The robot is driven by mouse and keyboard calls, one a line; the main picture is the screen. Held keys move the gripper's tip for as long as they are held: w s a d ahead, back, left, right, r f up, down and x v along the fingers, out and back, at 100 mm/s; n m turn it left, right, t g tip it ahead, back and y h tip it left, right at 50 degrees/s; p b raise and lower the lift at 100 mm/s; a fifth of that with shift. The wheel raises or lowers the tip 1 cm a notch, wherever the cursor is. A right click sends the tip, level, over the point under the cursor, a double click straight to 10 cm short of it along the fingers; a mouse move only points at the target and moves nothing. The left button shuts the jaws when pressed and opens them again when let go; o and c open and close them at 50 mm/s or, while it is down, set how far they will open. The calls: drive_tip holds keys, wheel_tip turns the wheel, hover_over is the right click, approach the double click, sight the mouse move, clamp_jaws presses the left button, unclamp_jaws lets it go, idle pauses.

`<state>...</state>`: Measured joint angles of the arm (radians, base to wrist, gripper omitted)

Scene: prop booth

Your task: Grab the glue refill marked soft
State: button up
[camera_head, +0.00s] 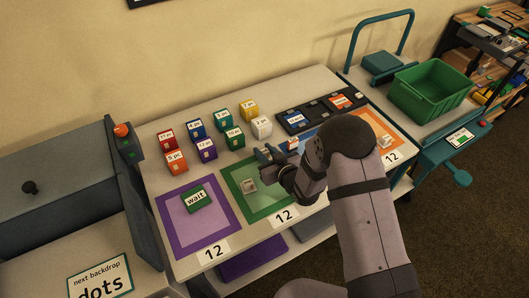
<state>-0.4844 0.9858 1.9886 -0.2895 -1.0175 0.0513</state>
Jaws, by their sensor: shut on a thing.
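My gripper (273,156) is over the back edge of the green-bordered square (270,206). It is shut on a small item with a pale label (292,144), mostly hidden by the fingers and wrist. I cannot read its marking. A black slotted tray (318,107) lies behind the gripper. It holds a piece with a blue-edged label (295,118) and one with an orange label (340,101). Their words are too small to read, so I cannot tell which is marked soft.
Several small coloured boxes, such as a red one (166,139) and a white one (262,127), stand left of the tray. A purple square (180,233) holds a green "wait" block (195,199). A small pale item (249,186) lies on the green square. A green crate (431,90) stands at right.

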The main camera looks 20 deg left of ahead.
sight(264, 151)
drive_tip(key=shift+r, duration=0.15)
drive_tip(key=shift+r+b, duration=0.75)
drive_tip(key=shift+r, duration=4.05)
